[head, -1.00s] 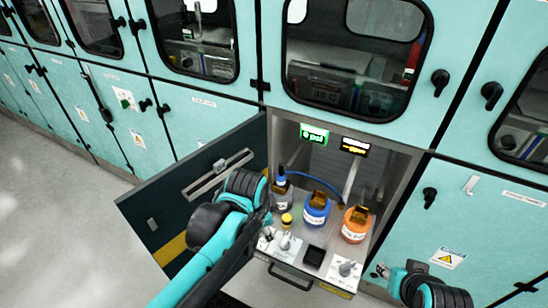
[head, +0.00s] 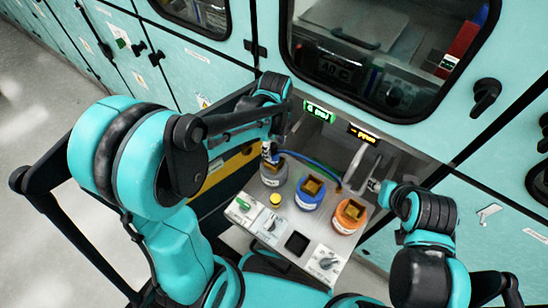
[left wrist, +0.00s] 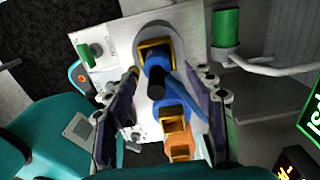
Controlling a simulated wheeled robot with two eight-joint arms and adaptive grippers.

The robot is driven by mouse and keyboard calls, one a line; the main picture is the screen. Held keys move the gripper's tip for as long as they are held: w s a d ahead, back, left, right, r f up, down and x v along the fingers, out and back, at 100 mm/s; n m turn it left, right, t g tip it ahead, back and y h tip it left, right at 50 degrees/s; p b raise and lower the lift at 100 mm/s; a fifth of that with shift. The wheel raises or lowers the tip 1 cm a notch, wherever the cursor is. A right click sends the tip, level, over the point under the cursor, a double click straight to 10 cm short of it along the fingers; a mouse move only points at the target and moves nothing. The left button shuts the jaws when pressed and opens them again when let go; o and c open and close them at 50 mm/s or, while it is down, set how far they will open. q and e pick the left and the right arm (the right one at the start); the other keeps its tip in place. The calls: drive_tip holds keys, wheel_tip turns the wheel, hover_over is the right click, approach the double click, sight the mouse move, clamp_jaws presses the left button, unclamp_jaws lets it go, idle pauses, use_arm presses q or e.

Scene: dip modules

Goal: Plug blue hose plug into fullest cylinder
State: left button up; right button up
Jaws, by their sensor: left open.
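The blue hose plug (head: 268,152), with a dark end, stands at the top of the grey cylinder (head: 273,174); I cannot tell how deeply it is seated. A blue hose runs from it to the right. The blue cylinder (head: 307,197) and orange cylinder (head: 347,217) stand beside it in a row, each with a brown-yellow bracket on top. Their fill levels are unreadable. My left gripper (left wrist: 163,76) is open, its fingers on either side of the plug (left wrist: 157,84) with visible gaps. My right gripper (head: 373,185) is small and partly hidden at the right of the panel.
The cylinders stand on a pull-out metal panel (head: 268,232) with switches and a yellow knob (head: 275,201). A green display (head: 318,111) and a yellow display (head: 362,134) are above.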

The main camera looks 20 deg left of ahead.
sight(274, 153)
use_arm(q)
drive_tip(key=f+b, duration=0.1)
drive_tip(key=f, duration=0.1)
drive_tip(key=f+b, duration=0.1)
drive_tip(key=f, duration=0.1)
drive_tip(key=shift+s+a+f, duration=0.1)
drive_tip(key=shift+s+f, duration=0.1)
drive_tip(key=shift+f, duration=0.15)
clamp_jaws()
drive_tip(key=shift+r, duration=0.15)
